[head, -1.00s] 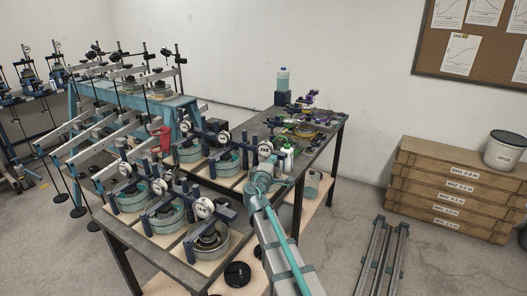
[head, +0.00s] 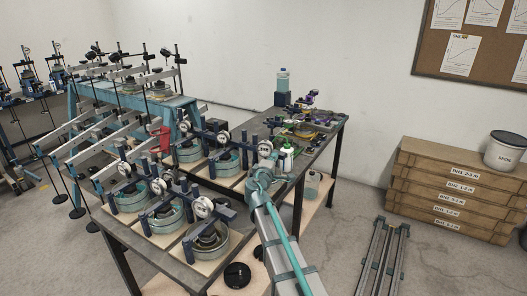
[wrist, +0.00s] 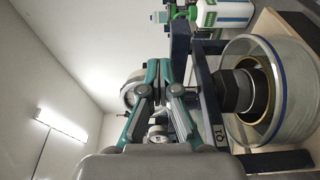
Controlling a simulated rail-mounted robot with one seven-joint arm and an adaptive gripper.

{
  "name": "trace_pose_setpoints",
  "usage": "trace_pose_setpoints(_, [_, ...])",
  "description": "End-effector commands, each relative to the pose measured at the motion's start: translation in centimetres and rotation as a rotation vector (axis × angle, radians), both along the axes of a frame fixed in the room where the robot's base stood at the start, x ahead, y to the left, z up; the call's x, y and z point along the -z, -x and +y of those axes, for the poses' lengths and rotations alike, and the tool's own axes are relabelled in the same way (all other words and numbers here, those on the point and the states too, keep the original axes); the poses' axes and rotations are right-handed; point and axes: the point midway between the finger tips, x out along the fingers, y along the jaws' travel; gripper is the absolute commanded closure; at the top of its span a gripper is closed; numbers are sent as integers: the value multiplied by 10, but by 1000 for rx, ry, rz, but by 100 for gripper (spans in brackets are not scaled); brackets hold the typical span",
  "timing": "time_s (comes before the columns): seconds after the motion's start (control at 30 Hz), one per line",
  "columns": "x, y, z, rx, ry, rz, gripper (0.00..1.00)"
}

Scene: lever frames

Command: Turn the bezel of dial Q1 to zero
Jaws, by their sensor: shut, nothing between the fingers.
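The label Q1 (wrist: 218,138) is on a dark blue frame in the wrist view, beside a round clear-walled cell (wrist: 285,90). A round, pale-rimmed dial (wrist: 132,92) shows just left of my fingers, partly hidden by them; its markings and pointer cannot be read. In the head view, a white dial (head: 264,149) stands just beyond the end of my arm. My gripper (wrist: 160,72) is shut and empty, close beside the dial in the wrist view. I cannot tell whether it touches the bezel. In the head view the fingers are too small to make out.
Several similar cells with dials and blue frames stand close together on the dark bench (head: 180,262). A second small dial (wrist: 158,134) shows behind my fingers. A green-labelled white bottle (head: 287,157) stands beyond the arm. Open floor lies right of the bench.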

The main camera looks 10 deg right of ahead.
Motion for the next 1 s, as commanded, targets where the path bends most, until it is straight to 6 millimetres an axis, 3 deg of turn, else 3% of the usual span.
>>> trace_pose_setpoints(1.0, [-22, 1, -1, -6, 0, -2, 100])
